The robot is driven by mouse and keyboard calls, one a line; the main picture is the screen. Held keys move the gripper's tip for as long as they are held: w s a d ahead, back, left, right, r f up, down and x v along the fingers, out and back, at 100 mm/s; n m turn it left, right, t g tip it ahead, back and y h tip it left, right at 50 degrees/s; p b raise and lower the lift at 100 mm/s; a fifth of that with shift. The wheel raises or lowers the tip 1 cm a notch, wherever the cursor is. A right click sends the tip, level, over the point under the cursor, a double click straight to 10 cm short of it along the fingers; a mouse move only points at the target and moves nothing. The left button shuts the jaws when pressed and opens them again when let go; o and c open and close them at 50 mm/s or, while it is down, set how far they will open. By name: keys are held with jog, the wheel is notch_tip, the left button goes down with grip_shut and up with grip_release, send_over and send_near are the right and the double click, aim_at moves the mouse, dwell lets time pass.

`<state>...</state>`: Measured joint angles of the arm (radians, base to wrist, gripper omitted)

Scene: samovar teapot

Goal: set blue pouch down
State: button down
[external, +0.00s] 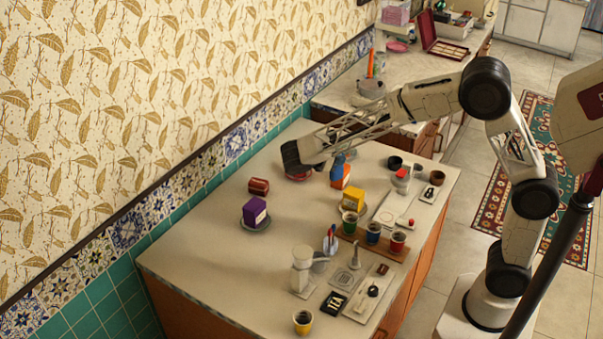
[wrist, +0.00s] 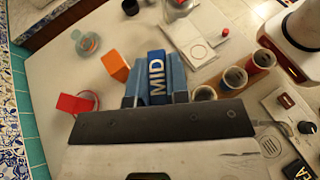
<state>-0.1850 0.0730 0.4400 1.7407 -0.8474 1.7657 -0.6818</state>
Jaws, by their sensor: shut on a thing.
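A blue shape (external: 338,166) shows beside my dark wrist in the external view, next to the orange box (external: 342,178); I cannot tell pouch from finger there. The orange box also shows in the wrist view (wrist: 115,65), left of the pouch. The pouch's lower part is hidden, and I cannot tell whether it touches the counter.
A purple box (external: 254,211) and a yellow box (external: 353,200) stand on grey dishes. Cups in a wooden rack (external: 374,243) are close on the right. A red item (wrist: 75,103) lies left of my gripper in the wrist view. The counter's left front (external: 210,260) is clear.

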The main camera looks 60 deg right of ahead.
aim_at(337, 173)
jog(key=a+f+m+g+y, duration=0.1)
jog(key=m+g, duration=0.1)
jog(key=s+a+m+g+y, duration=0.1)
jog(key=a+m+y, duration=0.1)
jog(key=s+a+f+m+g+y, duration=0.1)
jog(key=m+g+y, duration=0.1)
jog(key=shift+s+a+f+g, duration=0.1)
jog(key=shift+a+f+g, duration=0.15)
jog(key=shift+f+g, duration=0.05)
jog(key=shift+s+a+f+m+g+y, duration=0.15)
jog(key=shift+a+m+g+y, duration=0.25)
jog(key=shift+a+m+y, duration=0.55)
jog(key=shift+s+a+f+m+g+y, duration=0.1)
jog(key=shift+a+m+g+y, duration=0.35)
jog(key=shift+m+y, duration=0.8)
jog(key=shift+a+y, duration=0.25)
jog(key=shift+y, duration=0.15)
jog(key=shift+a+m+y, duration=0.55)
jog(key=shift+m+y, duration=0.25)
jog(key=shift+m, duration=0.1)
jog(key=shift+a+m+y, duration=0.2)
jog(key=shift+m+y, duration=0.2)
jog(key=shift+a+r+m+t+y, duration=0.15)
jog(key=shift+a+m+t+y, duration=0.1)
jog(key=shift+a+m+y, duration=0.9)
